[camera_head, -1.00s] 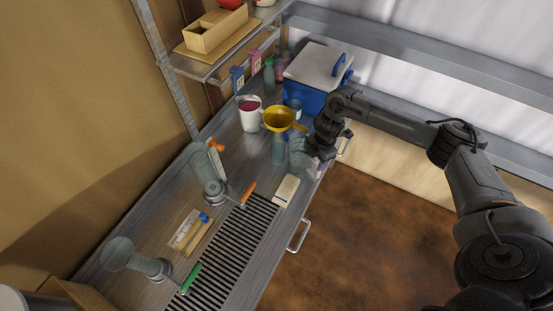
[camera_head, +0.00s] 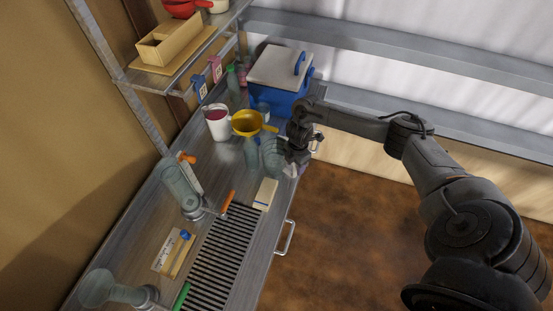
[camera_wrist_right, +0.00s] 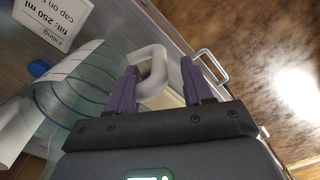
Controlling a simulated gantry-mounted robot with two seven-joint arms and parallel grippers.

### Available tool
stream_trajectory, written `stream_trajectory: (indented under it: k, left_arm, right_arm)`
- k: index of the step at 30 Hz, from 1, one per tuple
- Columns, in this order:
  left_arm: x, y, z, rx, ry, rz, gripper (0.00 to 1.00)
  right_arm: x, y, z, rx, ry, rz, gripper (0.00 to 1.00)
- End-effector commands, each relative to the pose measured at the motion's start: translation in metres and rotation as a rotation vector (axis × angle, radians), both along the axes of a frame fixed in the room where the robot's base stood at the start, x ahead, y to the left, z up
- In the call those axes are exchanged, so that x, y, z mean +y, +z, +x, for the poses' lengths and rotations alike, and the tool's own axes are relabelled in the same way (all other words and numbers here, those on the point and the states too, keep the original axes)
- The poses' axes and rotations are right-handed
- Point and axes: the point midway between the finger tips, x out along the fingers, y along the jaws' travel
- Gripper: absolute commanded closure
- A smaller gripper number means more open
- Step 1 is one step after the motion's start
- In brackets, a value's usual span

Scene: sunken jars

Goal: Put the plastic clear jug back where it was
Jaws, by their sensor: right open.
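My right gripper (camera_head: 290,163) is at the jug's handle side. In the wrist view its two purple fingers (camera_wrist_right: 160,66) are apart, one on each side of the handle, and not closed on it. My left gripper is not in view.
A white cup of pink liquid (camera_head: 217,124) and a blue cooler (camera_head: 288,100) stand behind. A cream block (camera_head: 265,194) and a slotted drain (camera_head: 222,245) lie in front. A drawer handle (camera_head: 286,238) juts out.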

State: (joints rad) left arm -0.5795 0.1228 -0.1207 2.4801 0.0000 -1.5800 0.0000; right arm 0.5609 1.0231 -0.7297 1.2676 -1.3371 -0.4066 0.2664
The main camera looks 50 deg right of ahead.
Motion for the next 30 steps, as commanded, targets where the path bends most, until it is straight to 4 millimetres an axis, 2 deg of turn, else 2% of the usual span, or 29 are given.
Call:
stream_trajectory:
  k: [3, 6, 14, 21, 24, 30]
  left_arm:
    - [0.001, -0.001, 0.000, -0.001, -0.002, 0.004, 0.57]
    - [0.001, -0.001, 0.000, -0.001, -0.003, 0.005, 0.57]
    - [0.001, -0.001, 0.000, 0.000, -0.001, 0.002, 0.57]
    - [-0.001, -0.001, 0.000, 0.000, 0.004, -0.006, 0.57]
    - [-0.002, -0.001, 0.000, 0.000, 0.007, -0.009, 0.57]
    - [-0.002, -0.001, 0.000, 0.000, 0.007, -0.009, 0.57]
  right_arm:
    - [0.000, -0.013, 0.000, 0.002, -0.001, 0.000, 0.49]
    - [0.000, -0.018, 0.000, 0.000, -0.001, -0.001, 0.49]
    - [0.000, -0.019, 0.000, 0.000, 0.000, -0.001, 0.51]
    - [0.000, -0.019, 0.000, 0.000, 0.000, -0.001, 0.88]
    - [0.000, -0.018, 0.000, 0.000, 0.000, -0.001, 1.00]
    - [0.000, -0.018, 0.000, -0.001, 0.000, -0.001, 1.00]
